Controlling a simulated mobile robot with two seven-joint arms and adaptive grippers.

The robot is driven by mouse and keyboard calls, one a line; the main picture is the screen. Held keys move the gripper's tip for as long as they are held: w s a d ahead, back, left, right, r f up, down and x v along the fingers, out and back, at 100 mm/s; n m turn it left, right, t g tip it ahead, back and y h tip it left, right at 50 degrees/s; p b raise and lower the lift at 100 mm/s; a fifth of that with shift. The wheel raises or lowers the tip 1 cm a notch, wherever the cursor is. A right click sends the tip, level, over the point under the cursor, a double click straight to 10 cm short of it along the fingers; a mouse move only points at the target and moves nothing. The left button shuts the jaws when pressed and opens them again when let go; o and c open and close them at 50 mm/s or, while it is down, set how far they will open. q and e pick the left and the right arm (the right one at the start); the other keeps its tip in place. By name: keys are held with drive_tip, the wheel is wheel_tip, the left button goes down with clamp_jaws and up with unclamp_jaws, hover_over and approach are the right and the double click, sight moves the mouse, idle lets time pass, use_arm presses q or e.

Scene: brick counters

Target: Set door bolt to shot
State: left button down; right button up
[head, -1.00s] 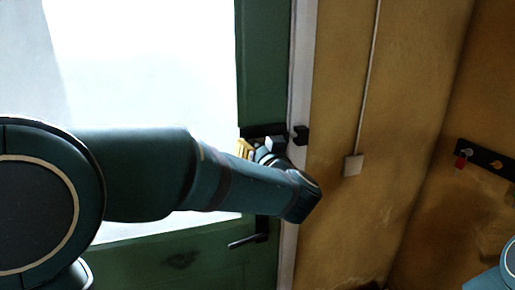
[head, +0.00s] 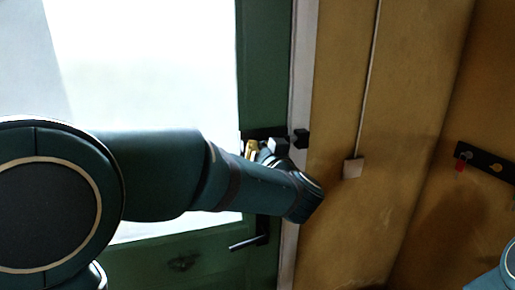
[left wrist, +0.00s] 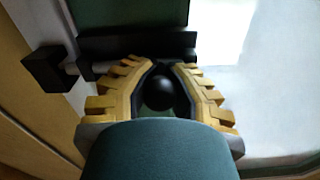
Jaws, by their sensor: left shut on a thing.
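The door bolt's black body (head: 258,132) is on the green door near its right edge. The black keeper block (head: 300,138) is on the pale frame beside it. In the left wrist view, the bolt body (left wrist: 120,45) lies across the top, with the keeper (left wrist: 48,70) to its left. A grey rod end (left wrist: 82,67) shows between them and reaches close to the keeper; I cannot tell whether it is inside. My left gripper (left wrist: 163,70), with yellow fingers, is shut on the round black bolt knob (left wrist: 168,93). My right gripper is not in view.
A bright glass pane (head: 150,70) fills much of the door. A pale switch box (head: 353,168) and a hook rail (head: 488,162) with a red item are on the ochre walls at right.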

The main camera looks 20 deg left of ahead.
use_arm(q)
drive_tip(key=w+d+p, duration=0.1)
drive_tip(key=d, duration=0.1)
drive_tip(key=shift+w+d+p, duration=0.35)
drive_tip(key=shift+w, duration=0.05)
drive_tip(key=c, duration=0.7)
unclamp_jaws()
drive_tip(key=shift+d, duration=0.2)
drive_tip(key=shift+a, duration=0.1)
drive_tip(key=v, duration=1.2)
